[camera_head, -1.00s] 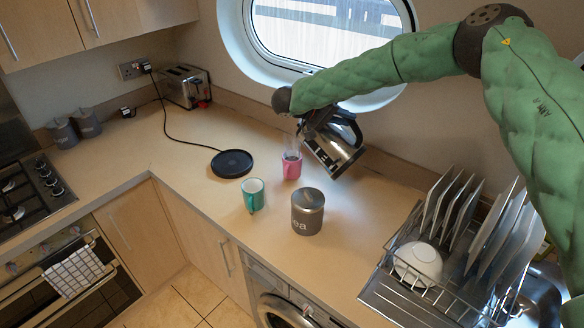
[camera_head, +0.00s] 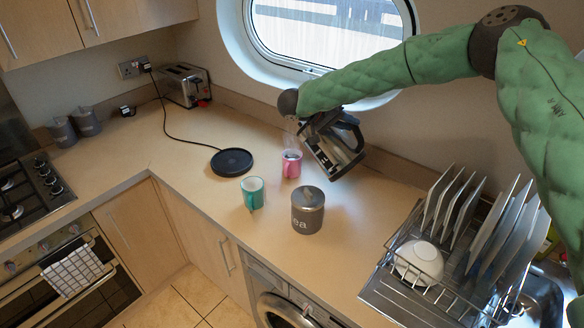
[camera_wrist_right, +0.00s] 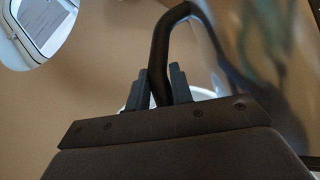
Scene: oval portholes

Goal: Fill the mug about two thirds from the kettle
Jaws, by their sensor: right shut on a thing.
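The steel and black kettle (camera_head: 334,150) hangs tilted above the counter, just right of and above the pink mug (camera_head: 291,166). My right gripper (camera_wrist_right: 160,88) is shut on the kettle's black handle (camera_wrist_right: 160,48), which runs between its fingers in the wrist view. The pink mug stands upright with faint pale wisps above it; its fill level cannot be told. A teal mug (camera_head: 248,194) with a pale inside stands upright nearer the front. The round black kettle base (camera_head: 232,162) is bare, left of the pink mug. My left gripper is not in view.
A grey lidded tea canister (camera_head: 307,212) stands in front of the pink mug. A dish rack (camera_head: 425,265) with plates and a white bowl is at right. A toaster (camera_head: 186,86) is at back left. The left counter is mostly clear.

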